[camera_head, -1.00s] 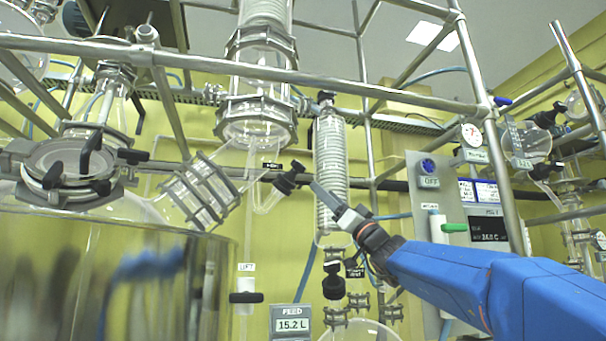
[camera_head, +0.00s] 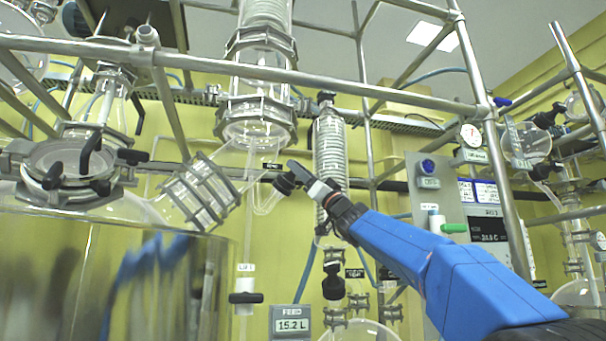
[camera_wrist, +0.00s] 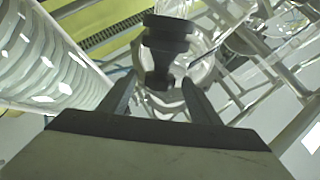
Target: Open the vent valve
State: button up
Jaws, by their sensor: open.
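A black valve knob (camera_head: 285,183) sits on a glass side branch below the large upper glass column. A small black label (camera_head: 272,166) beside it is too small to read, so I cannot confirm that it is the vent valve. In the wrist view the black knob (camera_wrist: 167,40) lies just ahead of and between the fingertips. My gripper (camera_wrist: 155,88) is open, with a finger on either side of the knob's lower part. I cannot tell whether they touch it. In the head view my gripper (camera_head: 300,174) reaches the knob from the right.
A coiled glass condenser (camera_head: 330,140) stands close behind my gripper, and its coil (camera_wrist: 45,60) fills the left of the wrist view. Metal frame bars (camera_head: 330,83) cross above. A control panel (camera_head: 440,190) stands to the right. Another black valve (camera_head: 333,283) hangs below.

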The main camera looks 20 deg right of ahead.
jog(key=c, duration=1.1)
jog(key=shift+o, duration=0.2)
jog(key=shift+d+n+y, duration=0.1)
jog(key=shift+n+y, duration=0.2)
jog(key=n+g+y, duration=0.2)
jog(key=y, duration=0.1)
jog(key=shift+w+d+n+g, duration=0.15)
jog(key=shift+w+n+g, duration=0.1)
jog(key=shift+n+g, duration=0.15)
jog(key=shift+w+d+n+g+y, duration=0.1)
jog(key=shift+w+n+g+y, duration=0.05)
jog(key=shift+n+g+y, duration=1.65)
jog(key=shift+w+d+n+g+y, duration=0.1)
jog(key=shift+n+g+y, duration=1.1)
jog(key=shift+n+g, duration=1.2)
jog(key=shift+g, duration=0.5)
jog(key=o, duration=1.1)
jog(key=shift+c, duration=0.2)
